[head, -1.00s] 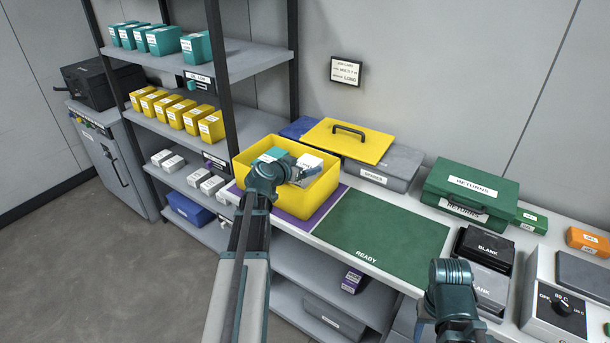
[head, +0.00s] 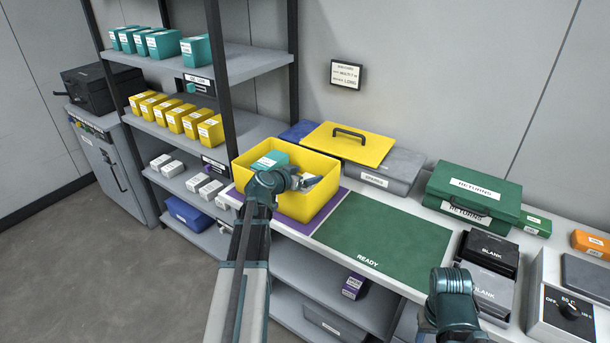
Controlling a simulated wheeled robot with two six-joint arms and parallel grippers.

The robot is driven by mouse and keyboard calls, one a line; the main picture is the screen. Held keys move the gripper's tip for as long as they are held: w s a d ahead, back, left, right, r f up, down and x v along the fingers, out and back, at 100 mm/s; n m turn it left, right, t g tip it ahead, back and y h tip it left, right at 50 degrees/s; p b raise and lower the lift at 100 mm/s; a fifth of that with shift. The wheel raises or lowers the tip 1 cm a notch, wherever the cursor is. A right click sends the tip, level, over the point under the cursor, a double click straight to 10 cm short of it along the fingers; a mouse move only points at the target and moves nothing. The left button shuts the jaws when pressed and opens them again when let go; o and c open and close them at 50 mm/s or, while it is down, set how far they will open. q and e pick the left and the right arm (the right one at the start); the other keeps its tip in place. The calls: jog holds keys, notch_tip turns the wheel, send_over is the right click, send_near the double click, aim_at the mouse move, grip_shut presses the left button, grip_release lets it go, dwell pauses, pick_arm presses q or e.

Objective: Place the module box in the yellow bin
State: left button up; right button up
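The yellow bin (head: 318,202) stands on a purple mat at the left end of the bench, open at the top. A teal box (head: 268,161) lies inside it toward the left. My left gripper (head: 304,182) reaches in over the bin's front rim.
The green READY mat (head: 385,240) is bare. Behind the bin lies a grey case with a yellow lid (head: 345,145). Shelves with teal, yellow and white boxes stand left.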

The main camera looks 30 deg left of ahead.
pick_arm(q)
jog(key=shift+r+p, duration=0.45)
jog(key=shift+r, duration=0.05)
jog(key=shift+r+p, duration=0.5)
jog(key=p+v, duration=0.4)
jog(key=v, duration=0.7)
jog(key=shift+s+f, duration=0.2)
jog(key=shift+s, duration=0.3)
